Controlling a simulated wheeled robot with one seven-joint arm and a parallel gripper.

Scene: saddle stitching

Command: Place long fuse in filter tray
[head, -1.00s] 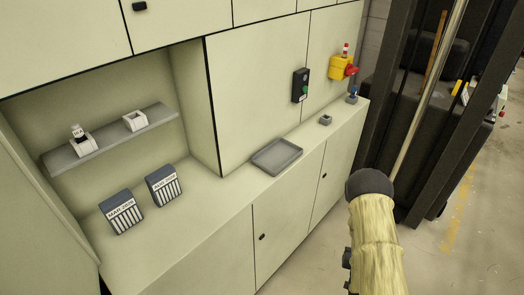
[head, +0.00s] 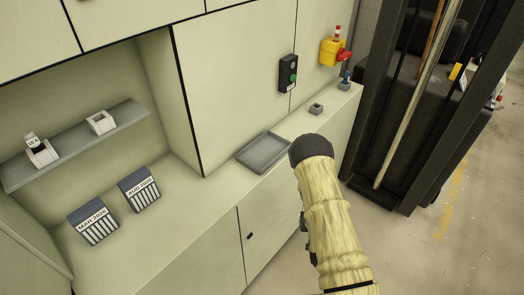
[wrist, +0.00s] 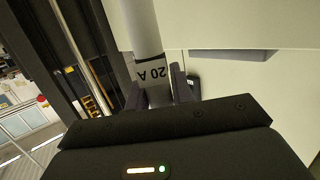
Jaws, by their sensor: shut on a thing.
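My gripper (wrist: 157,88) is shut on a long white cylindrical fuse (wrist: 143,28) marked "20 A", seen in the wrist view. The fuse runs out past the top edge of that view, so its far end is hidden. A shallow grey tray (head: 283,143) lies empty on the counter in the head view, just left of my arm's dark wrist. The gripper and fuse do not show in the head view, where my arm covers them. I cannot tell the fuse's height above the counter.
Two filter boxes, one marked "MAR 2026" (head: 92,222) and one "AUG" (head: 139,190), stand on the counter. A shelf (head: 75,147) holds two white holders, one with a small fuse (head: 33,143). A black button box (head: 288,74) and yellow switch (head: 331,52) are on the wall.

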